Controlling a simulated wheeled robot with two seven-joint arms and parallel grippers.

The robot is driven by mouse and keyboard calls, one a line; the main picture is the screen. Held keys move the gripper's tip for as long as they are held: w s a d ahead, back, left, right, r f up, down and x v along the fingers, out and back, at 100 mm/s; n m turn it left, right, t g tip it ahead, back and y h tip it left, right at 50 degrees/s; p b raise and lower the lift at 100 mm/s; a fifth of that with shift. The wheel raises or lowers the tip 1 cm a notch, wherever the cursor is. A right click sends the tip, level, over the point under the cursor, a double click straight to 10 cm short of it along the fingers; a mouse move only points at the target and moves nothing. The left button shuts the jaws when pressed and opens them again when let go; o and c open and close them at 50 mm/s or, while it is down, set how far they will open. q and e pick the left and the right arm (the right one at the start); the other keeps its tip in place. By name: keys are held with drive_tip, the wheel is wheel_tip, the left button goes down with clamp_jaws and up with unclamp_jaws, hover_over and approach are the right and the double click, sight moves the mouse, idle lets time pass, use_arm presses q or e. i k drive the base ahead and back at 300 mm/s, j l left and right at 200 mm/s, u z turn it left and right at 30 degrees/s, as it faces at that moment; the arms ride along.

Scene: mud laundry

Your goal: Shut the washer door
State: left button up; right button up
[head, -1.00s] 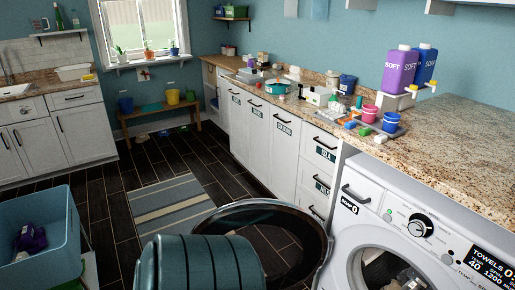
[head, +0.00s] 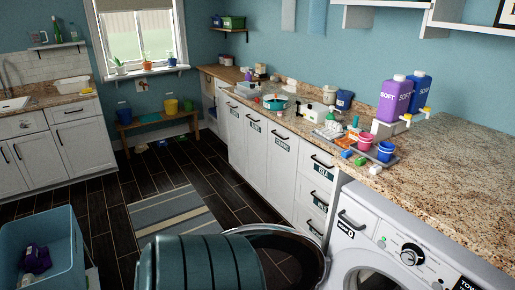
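The white washer (head: 390,246) stands under the counter at the lower right, cut off by the picture's edge. Its round dark door (head: 318,262) stands wide open, swung out to the left of the opening. The washer opening (head: 362,280) shows only in part at the bottom edge. A dark teal ribbed rounded shape hides the left part of the door; I cannot tell if it is part of me. Neither of my grippers shows in the head view.
The granite counter (head: 450,165) above the washer holds purple and blue soap bottles (head: 393,100) and a tray of small items. A blue bin (head: 42,250) stands at the lower left. A striped rug (head: 172,212) lies on the open floor.

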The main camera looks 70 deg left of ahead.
sight(314, 266)
drive_tip(key=k+j+z, duration=0.1)
drive_tip(key=j, duration=0.3)
drive_tip(key=k+j, duration=0.1)
drive_tip(key=j, duration=0.35)
drive_tip(key=k+j+z, duration=0.15)
drive_tip(key=j, duration=0.25)
drive_tip(key=k+j, duration=0.1)
drive_tip(key=j, duration=0.3)
drive_tip(key=k+j+z, duration=0.15)
drive_tip(key=j, duration=0.25)
drive_tip(key=k+j, duration=0.15)
drive_tip(key=j, duration=0.25)
drive_tip(key=j+z, duration=0.1)
drive_tip(key=j, duration=0.3)
drive_tip(key=k+j, duration=0.15)
drive_tip(key=j, duration=0.25)
drive_tip(key=j+z, duration=0.15)
drive_tip(key=j, duration=0.3)
drive_tip(key=k+j+z, duration=0.1)
drive_tip(key=j, duration=0.3)
drive_tip(key=k+j+z, duration=0.1)
drive_tip(key=j, duration=0.25)
drive_tip(key=k+j+z, duration=0.15)
drive_tip(key=k+j, duration=0.45)
drive_tip(key=j, duration=0.15)
